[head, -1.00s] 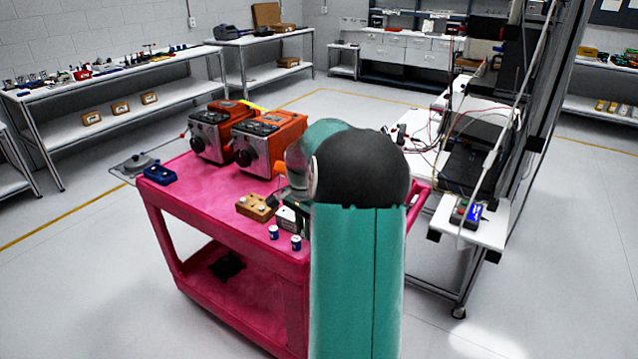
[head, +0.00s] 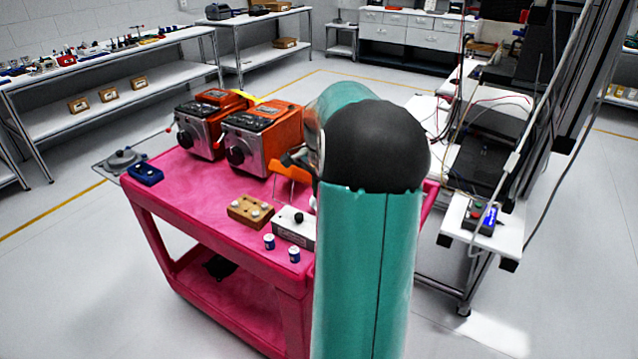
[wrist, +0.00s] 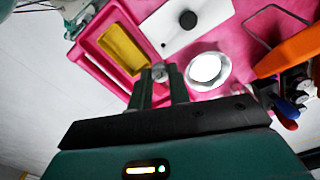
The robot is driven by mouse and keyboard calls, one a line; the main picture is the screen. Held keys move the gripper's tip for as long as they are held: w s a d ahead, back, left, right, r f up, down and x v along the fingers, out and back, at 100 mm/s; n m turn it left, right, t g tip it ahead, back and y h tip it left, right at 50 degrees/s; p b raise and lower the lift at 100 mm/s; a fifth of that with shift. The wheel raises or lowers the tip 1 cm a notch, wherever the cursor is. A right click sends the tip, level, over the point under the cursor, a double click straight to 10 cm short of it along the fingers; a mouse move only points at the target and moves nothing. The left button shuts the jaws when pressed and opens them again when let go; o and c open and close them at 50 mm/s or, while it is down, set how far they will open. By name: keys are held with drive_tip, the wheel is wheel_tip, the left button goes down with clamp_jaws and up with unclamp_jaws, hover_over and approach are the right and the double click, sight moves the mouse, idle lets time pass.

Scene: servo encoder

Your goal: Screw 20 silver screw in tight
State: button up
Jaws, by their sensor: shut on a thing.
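In the wrist view my gripper (wrist: 161,84) has its two dark fingers close together, shut on a small silver screw (wrist: 160,71) at the fingertips. The screw's round head shows; the rest is hidden. The white box with a black knob (wrist: 178,32) lies just beyond the fingertips; whether they touch is unclear. It also shows in the head view (head: 291,233) on the pink cart (head: 190,198). A white disc in a silver ring (wrist: 208,68) is right of the fingers. In the head view my own arm hides most of the gripper.
A wooden block (head: 243,214) and blue-and-white cans (head: 269,242) stand near the cart's front edge. Two orange-and-grey machines (head: 257,140) stand behind. An orange part (wrist: 298,50) is at right in the wrist view. The cart's left middle is clear.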

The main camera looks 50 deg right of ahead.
drive_tip(key=shift+w+d+f, duration=0.1)
drive_tip(key=shift+w+d, duration=0.15)
drive_tip(key=shift+d, duration=0.05)
drive_tip(key=shift+w+a, duration=0.1)
drive_tip(key=shift+w, duration=0.15)
drive_tip(key=shift+s+f, duration=0.3)
drive_tip(key=shift+w+f, duration=0.1)
drive_tip(key=shift+f, duration=0.65)
drive_tip(key=shift+a+f, duration=0.15)
drive_tip(key=shift+f, duration=2.2)
drive_tip(key=shift+f, duration=1)
